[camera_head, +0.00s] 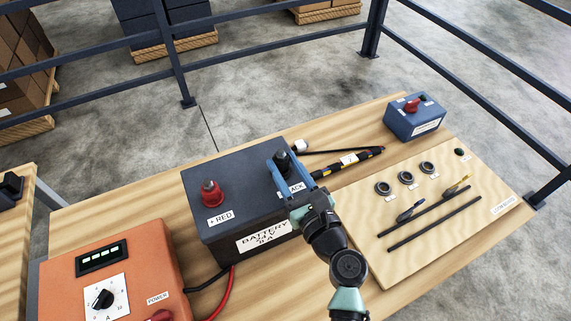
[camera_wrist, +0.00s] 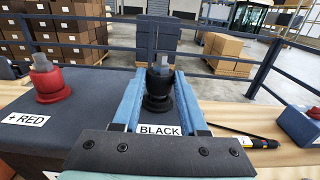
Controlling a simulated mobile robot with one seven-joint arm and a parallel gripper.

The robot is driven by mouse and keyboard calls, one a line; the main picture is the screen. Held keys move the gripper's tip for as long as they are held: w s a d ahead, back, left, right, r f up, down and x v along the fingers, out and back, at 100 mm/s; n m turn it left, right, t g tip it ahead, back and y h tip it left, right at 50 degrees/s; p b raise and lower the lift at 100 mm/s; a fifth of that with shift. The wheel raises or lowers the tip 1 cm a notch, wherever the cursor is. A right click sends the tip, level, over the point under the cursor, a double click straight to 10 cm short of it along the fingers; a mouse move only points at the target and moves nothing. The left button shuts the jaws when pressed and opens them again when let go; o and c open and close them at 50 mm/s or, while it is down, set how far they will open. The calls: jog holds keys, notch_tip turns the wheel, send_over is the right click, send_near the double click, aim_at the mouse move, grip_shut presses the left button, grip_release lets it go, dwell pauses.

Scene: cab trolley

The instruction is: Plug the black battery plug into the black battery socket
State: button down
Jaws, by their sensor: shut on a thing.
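The black plug (camera_wrist: 161,78), with a grey upper part, stands upright between the two blue fingers of my gripper (camera_wrist: 162,80). It sits over a wider black round base, the black battery socket (camera_wrist: 157,104), behind the BLACK label. I cannot tell whether the plug is fully seated in it. In the head view my gripper (camera_head: 291,162) is shut on the black plug (camera_head: 283,161) at the right side of the dark battery (camera_head: 235,178). The fingers partly hide the socket and the label there.
A red terminal (camera_head: 211,194) stands on the battery's left. An orange charger (camera_head: 115,268) is at the front left. A blue box with a red knob (camera_head: 414,117) is at the back right, near a board (camera_head: 393,257) with rings and rods.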

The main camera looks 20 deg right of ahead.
jog(key=shift+f+b, duration=0.3)
jog(key=shift+f, duration=0.15)
jog(key=shift+c, duration=1.8)
grip_release()
jog(key=shift+s+f, duration=0.1)
jog(key=s+b, duration=0.2)
jog(key=s, duration=1)
jog(key=shift+s+d, duration=0.2)
jog(key=shift+s, duration=0.2)
